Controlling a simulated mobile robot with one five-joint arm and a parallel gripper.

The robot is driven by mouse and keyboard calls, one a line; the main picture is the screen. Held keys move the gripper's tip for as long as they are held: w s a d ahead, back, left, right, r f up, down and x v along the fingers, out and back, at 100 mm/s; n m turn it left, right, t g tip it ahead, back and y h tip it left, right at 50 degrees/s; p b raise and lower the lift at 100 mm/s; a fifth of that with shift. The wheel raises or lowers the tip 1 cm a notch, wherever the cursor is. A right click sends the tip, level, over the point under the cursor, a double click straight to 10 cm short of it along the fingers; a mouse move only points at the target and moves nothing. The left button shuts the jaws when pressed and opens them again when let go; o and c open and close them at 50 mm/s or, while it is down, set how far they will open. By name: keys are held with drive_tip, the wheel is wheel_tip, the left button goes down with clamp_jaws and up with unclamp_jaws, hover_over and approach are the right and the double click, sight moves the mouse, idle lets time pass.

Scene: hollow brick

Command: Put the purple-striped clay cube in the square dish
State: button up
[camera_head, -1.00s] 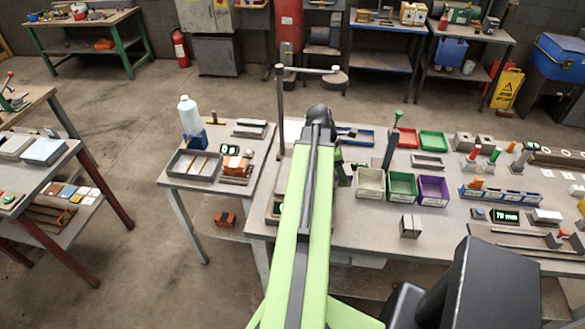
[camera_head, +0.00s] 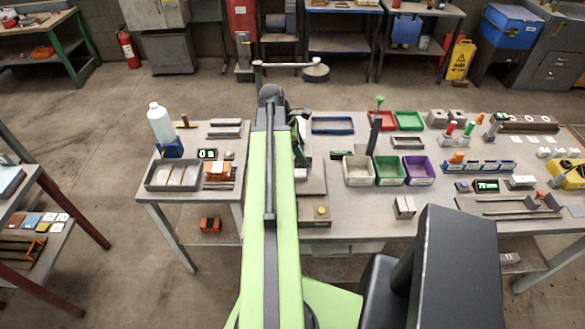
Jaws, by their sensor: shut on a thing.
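My gripper (camera_head: 300,150) is a dark shape at the far end of my green arm, low over the left part of the long table. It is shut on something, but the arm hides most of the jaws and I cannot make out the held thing. I cannot pick out the purple-striped clay cube for certain. A pale grey block with a dark band (camera_head: 404,207) stands near the table's front edge, right of the gripper; its stripe colour is unclear. I cannot tell which container is the square dish.
White (camera_head: 357,183), green (camera_head: 389,182) and purple (camera_head: 420,182) bins stand right of my gripper. A blue tray (camera_head: 332,132) lies behind it. A dark upright post (camera_head: 374,136) stands behind the bins. A smaller table with a bottle (camera_head: 160,125) is at the left.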

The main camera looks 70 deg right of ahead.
drive_tip(key=w+f+b, duration=0.1)
drive_tip(key=f, duration=0.1)
drive_tip(key=f+b, duration=0.2)
drive_tip(key=w+f+b, duration=0.1)
drive_tip(key=f+b, duration=0.1)
drive_tip(key=shift+w+a, duration=0.3)
drive_tip(key=shift+r, duration=0.3)
drive_tip(key=shift+f, duration=0.15)
drive_tip(key=o, duration=1.5)
drive_tip(key=shift+o, duration=0.2)
drive_tip(key=shift+r+p, duration=0.4)
drive_tip(key=shift+p, duration=0.1)
drive_tip(key=p+v, duration=1)
drive_tip(key=v, duration=0.1)
drive_tip(key=shift+w+r, duration=0.15)
drive_tip(key=shift+w, duration=0.05)
